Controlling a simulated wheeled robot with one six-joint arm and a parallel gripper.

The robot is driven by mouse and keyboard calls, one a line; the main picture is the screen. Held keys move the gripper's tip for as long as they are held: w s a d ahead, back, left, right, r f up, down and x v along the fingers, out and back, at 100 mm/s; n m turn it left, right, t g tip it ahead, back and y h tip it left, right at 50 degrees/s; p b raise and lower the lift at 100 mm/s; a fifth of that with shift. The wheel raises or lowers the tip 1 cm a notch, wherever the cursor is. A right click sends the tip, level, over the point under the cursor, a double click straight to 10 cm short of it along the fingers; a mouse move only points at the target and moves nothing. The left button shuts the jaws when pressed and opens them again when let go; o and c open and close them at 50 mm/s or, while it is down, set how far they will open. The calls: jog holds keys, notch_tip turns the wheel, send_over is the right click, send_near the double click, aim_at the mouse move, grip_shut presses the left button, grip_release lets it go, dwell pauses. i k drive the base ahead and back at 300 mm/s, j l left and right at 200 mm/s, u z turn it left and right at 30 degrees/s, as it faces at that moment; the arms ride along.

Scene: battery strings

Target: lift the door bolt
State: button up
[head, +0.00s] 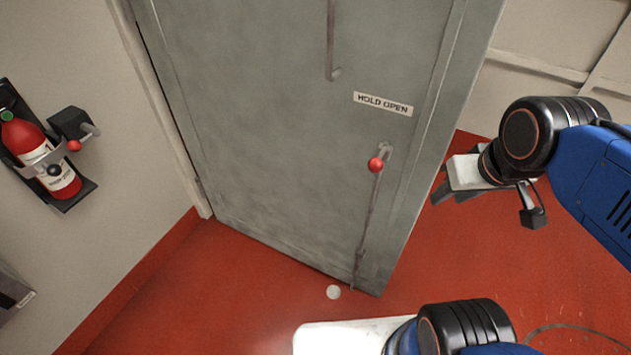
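The door bolt (369,215) is a thin vertical rod on the lower right part of the grey door (270,130). A red ball knob (375,165) sits at its upper end, beside a small bracket. The rod runs down to the door's bottom edge near the red floor; I cannot tell whether its tip is in the floor. My gripper (457,196) is to the right of the door's free edge, apart from the bolt and knob. Its fingers are partly hidden behind my wrist, and their gap is unclear.
A "HOLD OPEN" label (383,104) is above the knob, with a handle bar (332,45) higher up. A fire extinguisher (40,155) hangs on the left wall beside a red-knobbed lever (83,138). A pale disc (333,292) is on the floor near the door. Red floor (560,270) lies open at right.

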aim_at(376, 164)
jog(key=u, duration=0.25)
jog(key=k+j+u, duration=0.15)
jog(key=k, duration=0.25)
jog(key=k+u, duration=0.15)
jog(key=k, duration=0.2)
jog(key=k+j+u, duration=0.15)
jog(key=k, duration=0.25)
jog(key=j, duration=0.1)
